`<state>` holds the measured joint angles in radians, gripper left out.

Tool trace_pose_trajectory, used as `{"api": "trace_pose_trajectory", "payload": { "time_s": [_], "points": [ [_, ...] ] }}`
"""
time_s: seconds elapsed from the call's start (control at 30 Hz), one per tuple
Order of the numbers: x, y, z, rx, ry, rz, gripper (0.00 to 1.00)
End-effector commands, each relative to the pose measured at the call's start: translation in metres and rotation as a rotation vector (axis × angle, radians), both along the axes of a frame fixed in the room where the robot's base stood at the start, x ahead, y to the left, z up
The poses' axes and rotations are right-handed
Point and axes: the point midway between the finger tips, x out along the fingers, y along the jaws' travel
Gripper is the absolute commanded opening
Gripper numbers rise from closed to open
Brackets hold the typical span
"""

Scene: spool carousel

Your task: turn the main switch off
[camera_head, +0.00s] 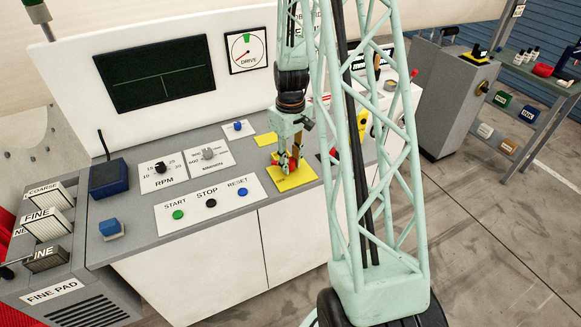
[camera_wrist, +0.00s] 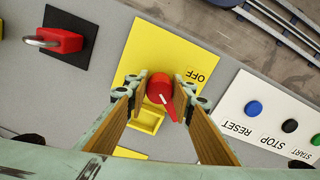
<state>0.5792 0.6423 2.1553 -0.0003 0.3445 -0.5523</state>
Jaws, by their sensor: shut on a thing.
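The main switch is a red rotary knob (camera_wrist: 160,89) with a pale pointer line, on a yellow plate (camera_wrist: 172,50) marked OFF. In the wrist view the pointer slants toward the lower right, and the OFF mark is at the plate's right, above it. My gripper (camera_wrist: 160,92) has its two fingers on either side of the knob, shut on it. In the head view my gripper (camera_head: 291,165) reaches down to the yellow plate (camera_head: 293,180) on the console top and hides part of the knob.
A red padlock-like piece (camera_wrist: 62,40) on a black square sits beside the yellow plate. The START, STOP and RESET buttons (camera_head: 211,203) lie to the left in the head view. The console's front edge is close to the plate. A dial marked DRIVE (camera_head: 247,50) stands behind.

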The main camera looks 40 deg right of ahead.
Motion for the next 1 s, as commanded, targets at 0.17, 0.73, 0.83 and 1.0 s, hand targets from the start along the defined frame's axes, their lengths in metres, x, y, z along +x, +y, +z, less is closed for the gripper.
{"api": "trace_pose_trajectory", "payload": {
  "time_s": [0.17, 0.73, 0.83, 1.0],
  "points": [
    [0.0033, -0.0017, -0.0004, -0.004, -0.006, 0.135, 0.12],
    [0.0037, -0.0026, 0.0006, -0.005, -0.005, 0.529, 0.12],
    [0.0037, -0.0026, 0.0009, -0.005, -0.005, 0.571, 0.12],
    [0.0036, -0.0025, 0.0014, -0.005, -0.005, 0.616, 0.12]
  ]
}}
